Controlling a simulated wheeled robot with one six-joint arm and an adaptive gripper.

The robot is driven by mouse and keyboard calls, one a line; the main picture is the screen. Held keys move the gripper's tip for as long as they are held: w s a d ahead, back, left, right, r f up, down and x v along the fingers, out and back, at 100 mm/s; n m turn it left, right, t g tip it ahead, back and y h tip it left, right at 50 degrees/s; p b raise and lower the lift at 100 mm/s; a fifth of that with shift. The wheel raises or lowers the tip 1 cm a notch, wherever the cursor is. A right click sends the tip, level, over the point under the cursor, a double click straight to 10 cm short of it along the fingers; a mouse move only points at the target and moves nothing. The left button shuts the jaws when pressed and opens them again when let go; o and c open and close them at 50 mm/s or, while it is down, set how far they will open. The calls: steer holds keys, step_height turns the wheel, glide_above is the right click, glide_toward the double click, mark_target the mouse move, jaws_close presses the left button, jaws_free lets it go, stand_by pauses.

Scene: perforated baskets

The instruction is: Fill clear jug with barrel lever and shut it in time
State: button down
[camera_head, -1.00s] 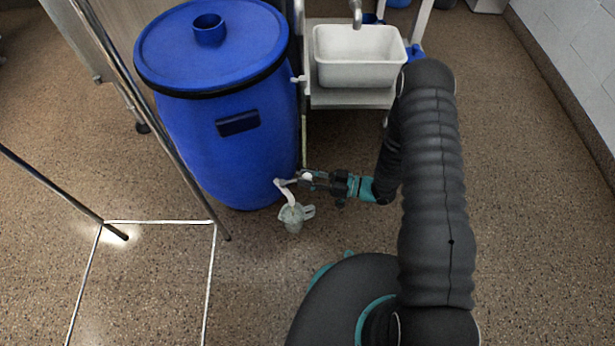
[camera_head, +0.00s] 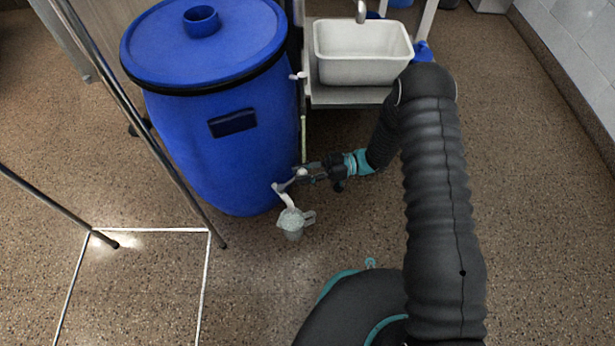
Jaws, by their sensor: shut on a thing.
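The blue barrel (camera_head: 225,150) stands upright left of centre, with a white tap spout (camera_head: 287,199) low on its right side. The clear jug (camera_head: 294,232) stands under the spout with its handle to the right. Pale, whitish contents show near its rim; the exact level is hard to tell. My gripper (camera_head: 299,174) reaches in from the right at the tap and is shut on the barrel lever. The lever is small and mostly hidden by the fingers.
A white basin (camera_head: 363,70) sits on a metal stand behind, right of the barrel. The brown speckled floor (camera_head: 540,230) is open at the right, up to a white wall.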

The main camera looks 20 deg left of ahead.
steer(key=shift+a, duration=0.15)
steer(key=c, duration=0.8)
jaws_free()
steer(key=shift+s+a, duration=0.1)
steer(key=shift+o, duration=0.2)
steer(key=shift+w+d, duration=0.2)
steer(key=shift+d, duration=0.1)
steer(key=v, duration=1.1)
steer(key=shift+w+d, duration=0.2)
steer(key=shift+d, duration=0.1)
steer(key=shift+r, duration=0.1)
